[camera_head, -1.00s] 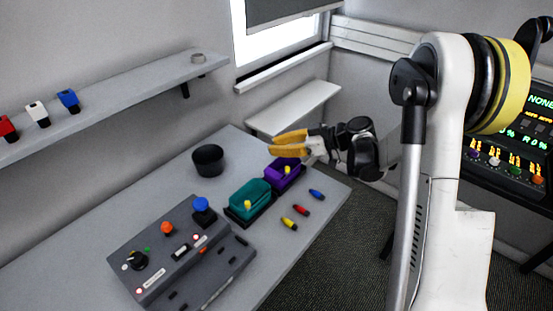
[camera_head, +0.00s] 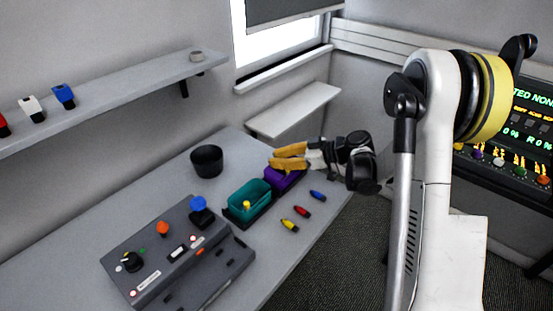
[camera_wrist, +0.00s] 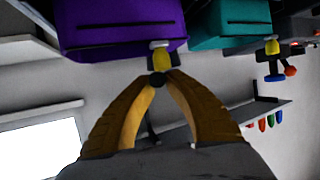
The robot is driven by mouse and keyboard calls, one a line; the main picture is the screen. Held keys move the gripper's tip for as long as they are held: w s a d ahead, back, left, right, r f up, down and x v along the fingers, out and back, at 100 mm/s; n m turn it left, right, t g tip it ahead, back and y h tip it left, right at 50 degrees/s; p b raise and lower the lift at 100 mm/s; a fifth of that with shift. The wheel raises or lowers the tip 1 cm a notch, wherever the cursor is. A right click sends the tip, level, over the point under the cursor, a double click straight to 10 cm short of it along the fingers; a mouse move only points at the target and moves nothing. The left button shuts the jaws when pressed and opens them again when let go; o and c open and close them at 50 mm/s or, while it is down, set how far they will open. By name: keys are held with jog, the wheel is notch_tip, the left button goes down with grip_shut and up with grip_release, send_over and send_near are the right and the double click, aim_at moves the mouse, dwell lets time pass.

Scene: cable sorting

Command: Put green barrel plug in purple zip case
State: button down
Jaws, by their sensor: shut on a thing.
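The purple zip case (camera_head: 284,181) stands at the far right part of the table. Its purple face fills the upper left of the wrist view (camera_wrist: 115,22). A yellow pull with a pale end (camera_wrist: 161,58) sits at the case's edge. My gripper (camera_head: 274,158) is over the case, and its yellow fingers close together at this pull in the wrist view (camera_wrist: 160,78). It appears shut on the pull; the fingers hide the contact in the head view. I cannot make out a green barrel plug for certain in either view.
A teal case (camera_head: 238,207) with a yellow pull stands beside the purple one. Blue (camera_head: 317,195), red (camera_head: 302,211) and yellow (camera_head: 290,226) plugs lie near the table's right edge. A black cup (camera_head: 207,161) and a grey control box (camera_head: 165,262) stand left.

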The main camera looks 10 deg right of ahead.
jog(key=c, duration=1.4)
grip_release()
jog(key=shift+c, duration=0.2)
jog(key=shift+r, duration=0.1)
jog(key=shift+r+p, duration=0.25)
jog(key=shift+p, duration=0.05)
jog(key=r+p+v, duration=0.1)
jog(key=p+v, duration=0.3)
jog(key=v, duration=0.8)
jog(key=s+a+r+m+g+h, duration=0.2)
jog(key=s+a+r+m+h, duration=0.3)
jog(key=s+a, duration=0.25)
jog(key=s+r+m+t+h, duration=0.2)
jog(key=s+m+h, duration=0.4)
jog(key=s, duration=0.9)
jog(key=shift+s+r+m+h, duration=0.25)
jog(key=shift+r+m+h, duration=0.05)
jog(key=shift+r, duration=0.1)
jog(key=shift+a, duration=0.15)
